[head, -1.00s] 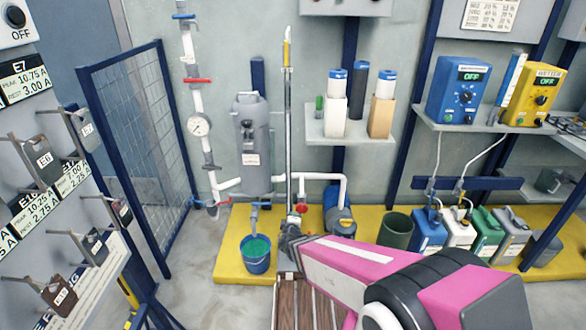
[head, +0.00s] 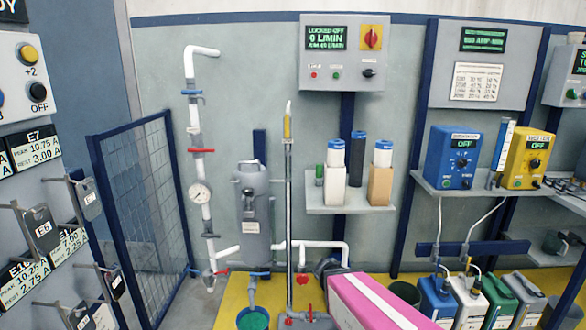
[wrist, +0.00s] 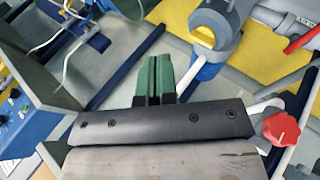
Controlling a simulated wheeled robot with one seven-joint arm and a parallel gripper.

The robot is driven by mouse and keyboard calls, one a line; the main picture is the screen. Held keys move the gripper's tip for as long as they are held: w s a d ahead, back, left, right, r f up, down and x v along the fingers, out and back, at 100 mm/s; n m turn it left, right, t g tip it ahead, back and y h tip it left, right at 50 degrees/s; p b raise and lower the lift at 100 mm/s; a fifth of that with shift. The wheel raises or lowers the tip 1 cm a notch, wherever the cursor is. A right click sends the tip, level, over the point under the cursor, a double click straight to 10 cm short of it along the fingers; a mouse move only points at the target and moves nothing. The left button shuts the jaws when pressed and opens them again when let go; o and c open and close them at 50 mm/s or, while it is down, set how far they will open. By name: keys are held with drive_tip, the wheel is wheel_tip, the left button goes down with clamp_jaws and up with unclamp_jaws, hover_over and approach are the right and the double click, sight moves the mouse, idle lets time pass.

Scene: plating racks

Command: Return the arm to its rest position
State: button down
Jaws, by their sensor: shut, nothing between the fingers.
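My gripper (wrist: 155,62) shows in the wrist view as two green fingers. They lie side by side and touch along their length, with nothing between them. Behind them is a dark mounting bar with screws. In the head view the pink and white link of my arm (head: 372,302) enters at the lower middle. The gripper end is low in that view and its fingers cannot be made out there.
In the wrist view a grey and blue pipe fitting (wrist: 212,35) and a red knob (wrist: 282,128) are close by. In the head view a thin upright pole (head: 289,210), a grey tank (head: 250,225), a shelf of bottles (head: 350,208) and a blue mesh gate (head: 140,220) stand around.

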drive_tip(key=s+a+r+m+g+y, duration=0.1)
drive_tip(key=s+a+r+g+y, duration=0.1)
drive_tip(key=y, duration=0.5)
wheel_tip(320, 180, up, 2)
drive_tip(key=shift+s+a+m+g+y, duration=0.25)
drive_tip(key=shift+s+m+g+y, duration=0.15)
drive_tip(key=shift+s+g, duration=0.65)
drive_tip(key=shift+s, duration=0.15)
